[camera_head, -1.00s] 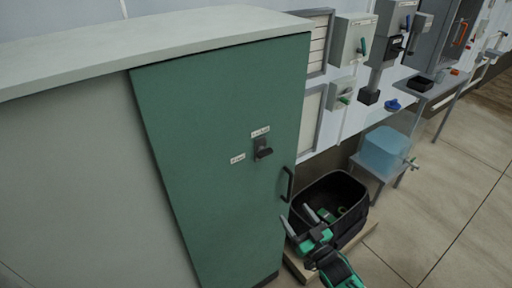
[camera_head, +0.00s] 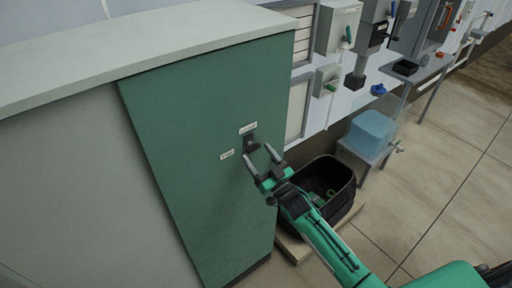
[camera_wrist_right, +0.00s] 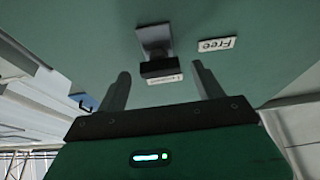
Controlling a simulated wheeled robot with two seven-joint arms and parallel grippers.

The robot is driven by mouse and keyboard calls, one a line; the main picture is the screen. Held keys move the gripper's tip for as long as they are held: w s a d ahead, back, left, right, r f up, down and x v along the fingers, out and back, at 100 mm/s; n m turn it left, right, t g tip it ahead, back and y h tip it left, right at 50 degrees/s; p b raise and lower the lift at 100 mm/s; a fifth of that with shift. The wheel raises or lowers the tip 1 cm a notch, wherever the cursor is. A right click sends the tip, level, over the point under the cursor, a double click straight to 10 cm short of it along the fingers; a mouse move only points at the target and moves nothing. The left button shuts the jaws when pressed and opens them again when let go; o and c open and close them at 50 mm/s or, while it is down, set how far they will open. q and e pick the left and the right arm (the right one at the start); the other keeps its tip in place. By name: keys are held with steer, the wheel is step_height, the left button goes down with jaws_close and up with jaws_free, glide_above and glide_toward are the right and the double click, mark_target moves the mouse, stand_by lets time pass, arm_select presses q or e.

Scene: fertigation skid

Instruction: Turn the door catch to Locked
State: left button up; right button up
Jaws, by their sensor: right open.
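The green cabinet door (camera_head: 200,190) faces me in the head view. Its dark door catch (camera_head: 250,143) sits right of centre, with a Locked label (camera_head: 247,128) above it and a Free label (camera_head: 227,154) to its lower left. My right gripper (camera_head: 258,155) is open just in front of the catch. In the right wrist view the catch (camera_wrist_right: 155,40) lies ahead between the two spread fingers, with no visible contact. Its lever partly covers the Locked label there; the Free label (camera_wrist_right: 216,45) is clear. I cannot tell which label the lever points to. My left gripper is not in view.
A black crate (camera_head: 343,207) stands on the floor right of the cabinet, partly behind my right arm. Beyond it are a blue container (camera_head: 371,133) and a small table (camera_head: 425,68). Grey boxes hang on the wall. My arm hides the door's pull handle.

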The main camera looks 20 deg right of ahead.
steer(key=shift+x, duration=1.05)
steer(key=c, duration=1)
steer(key=shift+f, duration=0.1)
